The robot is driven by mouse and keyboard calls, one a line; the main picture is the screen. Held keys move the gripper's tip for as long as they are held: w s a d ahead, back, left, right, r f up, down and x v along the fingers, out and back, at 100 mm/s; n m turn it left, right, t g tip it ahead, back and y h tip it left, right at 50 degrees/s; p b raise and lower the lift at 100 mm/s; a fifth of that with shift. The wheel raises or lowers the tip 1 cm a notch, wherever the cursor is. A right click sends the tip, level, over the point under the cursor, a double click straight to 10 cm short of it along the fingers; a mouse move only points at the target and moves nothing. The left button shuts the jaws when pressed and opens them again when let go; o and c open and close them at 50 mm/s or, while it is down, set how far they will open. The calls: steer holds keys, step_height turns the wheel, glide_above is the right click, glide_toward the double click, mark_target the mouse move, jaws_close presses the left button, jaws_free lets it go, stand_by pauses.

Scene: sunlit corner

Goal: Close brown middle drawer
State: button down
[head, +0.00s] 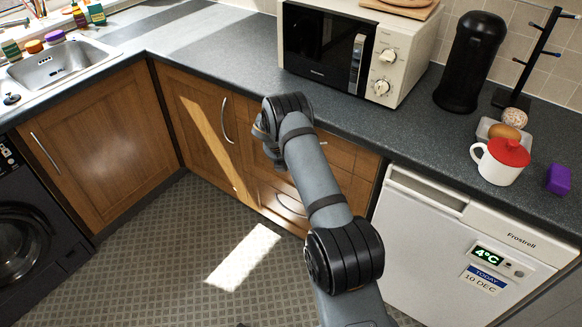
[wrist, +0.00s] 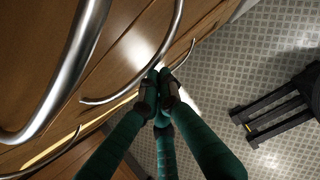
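The brown wooden drawers stand under the counter, right of the corner. In the head view my arm covers much of them, and a lower drawer front with its curved handle (head: 290,204) shows beside it. In the wrist view several curved metal handles show; the one in the centre (wrist: 125,97), on a brown front (wrist: 122,68), appears to be the middle drawer's. How far that drawer stands out is hard to tell. My gripper (wrist: 160,76) has green fingers with dark tips drawn together, with nothing seen between them. The tips overlap this handle in the picture; contact is unclear. The head view hides the gripper.
A corner cupboard (head: 195,120) with a sunlit strip stands left of the drawers, and a white dishwasher-like appliance (head: 440,250) right of them. The counter above holds a microwave (head: 330,45) and a red-lidded mug (head: 499,165).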

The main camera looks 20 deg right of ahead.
steer(key=shift+s+f, duration=0.1)
steer(key=s+a+r+b, duration=0.1)
steer(key=s+a+r, duration=0.3)
steer(key=a+r, duration=0.3)
steer(key=shift+r, duration=0.75)
steer(key=shift+a+f, duration=0.1)
steer(key=w+d+f+p, duration=0.1)
steer(key=w+d+f, duration=0.3)
steer(key=d+f, duration=0.2)
step_height(320, 180, down, 2)
steer(key=shift+d+f, duration=0.1)
steer(key=shift+d, duration=0.3)
